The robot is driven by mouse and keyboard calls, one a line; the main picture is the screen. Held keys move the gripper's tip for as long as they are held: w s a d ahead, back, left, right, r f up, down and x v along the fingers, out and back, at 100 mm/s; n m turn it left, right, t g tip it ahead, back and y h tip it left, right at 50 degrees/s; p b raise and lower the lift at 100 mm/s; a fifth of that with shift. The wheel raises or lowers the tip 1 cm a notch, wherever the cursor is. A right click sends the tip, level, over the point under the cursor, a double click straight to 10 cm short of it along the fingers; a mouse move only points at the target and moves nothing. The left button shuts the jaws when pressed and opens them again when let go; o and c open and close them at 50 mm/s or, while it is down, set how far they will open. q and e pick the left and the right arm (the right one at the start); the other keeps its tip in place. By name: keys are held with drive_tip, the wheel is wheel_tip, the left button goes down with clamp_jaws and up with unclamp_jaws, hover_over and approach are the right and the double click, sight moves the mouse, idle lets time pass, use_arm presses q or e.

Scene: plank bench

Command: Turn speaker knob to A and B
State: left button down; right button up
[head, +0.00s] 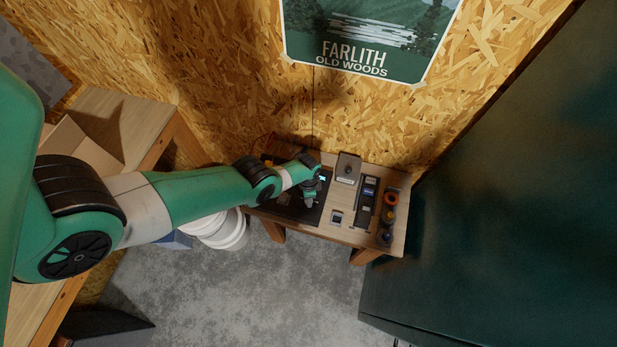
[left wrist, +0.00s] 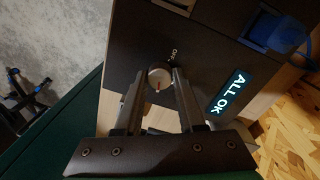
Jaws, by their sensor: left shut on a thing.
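A round grey knob (left wrist: 160,76) with a red-orange pointer line sits on a dark panel (left wrist: 130,35) in the left wrist view. The word OFF shows beside the knob; the line points away from it, toward my gripper's base. My left gripper (left wrist: 159,84) is shut on the knob, one finger on each side. In the head view my left gripper (head: 311,198) is over the dark panel (head: 285,208) on the small bench and hides the knob. A and B marks cannot be made out. My right gripper is in neither view.
A lit display (left wrist: 229,92) reading ALL OK is beside the knob. On the bench (head: 345,234) stand a grey box (head: 348,168), a dark switch strip (head: 367,195) and an orange ring (head: 391,198). A dark green cabinet (head: 490,190) is at right, white buckets (head: 222,232) below left.

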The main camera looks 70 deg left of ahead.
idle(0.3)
use_arm(q)
drive_tip(key=c, duration=0.5)
unclamp_jaws()
